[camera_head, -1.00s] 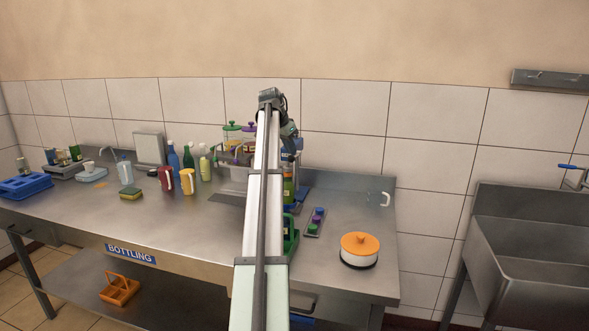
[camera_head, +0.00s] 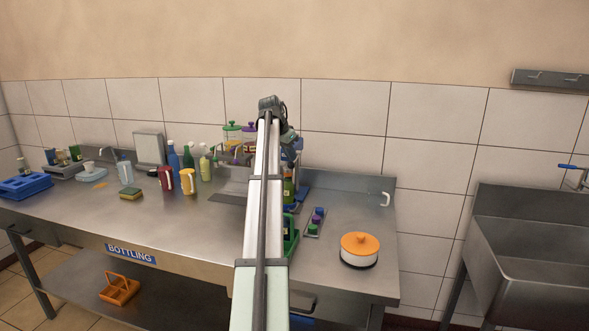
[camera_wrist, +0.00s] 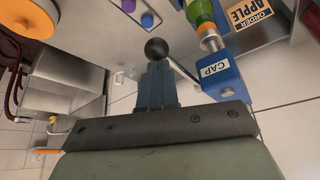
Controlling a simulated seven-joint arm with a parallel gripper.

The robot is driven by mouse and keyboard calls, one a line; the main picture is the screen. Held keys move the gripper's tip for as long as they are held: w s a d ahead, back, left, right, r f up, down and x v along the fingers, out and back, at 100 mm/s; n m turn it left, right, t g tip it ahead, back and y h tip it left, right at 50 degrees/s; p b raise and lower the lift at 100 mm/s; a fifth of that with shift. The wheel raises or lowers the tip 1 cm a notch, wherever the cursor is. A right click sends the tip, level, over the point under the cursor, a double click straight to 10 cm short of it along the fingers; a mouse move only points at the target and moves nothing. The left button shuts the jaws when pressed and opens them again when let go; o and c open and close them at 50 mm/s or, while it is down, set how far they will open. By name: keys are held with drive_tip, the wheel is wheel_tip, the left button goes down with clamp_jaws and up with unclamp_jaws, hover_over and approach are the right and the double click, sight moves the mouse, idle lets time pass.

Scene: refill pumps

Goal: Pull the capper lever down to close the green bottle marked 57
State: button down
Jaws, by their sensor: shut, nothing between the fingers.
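The blue capper head marked CAP (camera_wrist: 222,78) is right of centre in the wrist view. A green bottle (camera_wrist: 201,14) stands in line with it, near a metal part of the capper; its number cannot be read. The bottle also shows in the head view (camera_head: 288,190), partly behind my arm. A black ball knob (camera_wrist: 157,48), apparently the lever's end, lies just beyond my fingertips. My gripper (camera_wrist: 155,68) is shut and empty, its fingertips at the knob; touching or just apart cannot be told. In the head view my arm hides most of the capper.
A tray with purple and green caps (camera_head: 315,222) and a white pot with an orange lid (camera_head: 360,249) stand right of my arm. Several bottles and jugs stand left.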

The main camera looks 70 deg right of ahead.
drive_tip(key=shift+f, duration=0.55)
drive_tip(key=shift+d+f, duration=0.2)
drive_tip(key=shift+f, duration=0.6)
drive_tip(key=shift+r, duration=0.1)
drive_tip(key=a+r, duration=0.3)
drive_tip(key=r, duration=1.1)
idle(1.1)
